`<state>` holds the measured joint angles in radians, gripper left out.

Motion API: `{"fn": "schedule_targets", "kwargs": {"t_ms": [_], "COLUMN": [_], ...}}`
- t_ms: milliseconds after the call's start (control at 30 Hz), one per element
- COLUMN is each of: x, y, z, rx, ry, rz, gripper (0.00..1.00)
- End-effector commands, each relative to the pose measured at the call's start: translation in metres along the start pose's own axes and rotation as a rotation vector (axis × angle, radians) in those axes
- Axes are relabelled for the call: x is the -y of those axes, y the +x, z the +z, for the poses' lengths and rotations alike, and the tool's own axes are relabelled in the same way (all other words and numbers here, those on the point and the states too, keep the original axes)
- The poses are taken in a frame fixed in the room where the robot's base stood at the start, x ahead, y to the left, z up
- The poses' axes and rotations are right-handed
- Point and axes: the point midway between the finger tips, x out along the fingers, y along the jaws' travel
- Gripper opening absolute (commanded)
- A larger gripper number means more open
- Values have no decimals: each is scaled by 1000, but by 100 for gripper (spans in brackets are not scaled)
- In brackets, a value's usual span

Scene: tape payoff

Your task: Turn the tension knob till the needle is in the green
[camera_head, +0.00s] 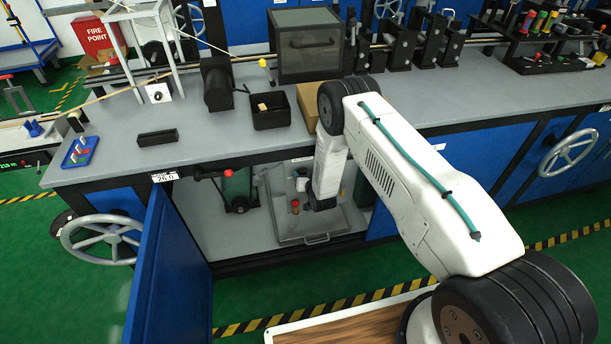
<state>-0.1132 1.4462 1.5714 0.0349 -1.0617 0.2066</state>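A small white box with a dark round mark on its face (158,92) stands on the bench at the left and may be the tension gauge. It is too small to read a needle or a green zone. I cannot pick out the tension knob for sure. My gripper (322,204) is at the low end of my arm, which reaches over the bench front and hangs down before the open cupboard. Only a dark end shows there, and I cannot make out its fingers or anything held.
A blue cupboard door (168,270) stands open at the left. Inside are a tray (318,238), a red-topped bottle (295,207) and a red-knobbed lever (202,173). On the grey bench (215,138) are a black bin (271,122) and a cardboard box (307,100).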

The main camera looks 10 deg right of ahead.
Motion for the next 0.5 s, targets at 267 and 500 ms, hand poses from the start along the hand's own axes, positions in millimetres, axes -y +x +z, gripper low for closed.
{"fn": "schedule_targets", "kwargs": {"t_ms": [267,500], "x": [0,1], "y": [0,0], "z": [0,0], "rx": [0,0], "ry": [-1,-41], "rz": [0,18], "gripper": [16,16]}}
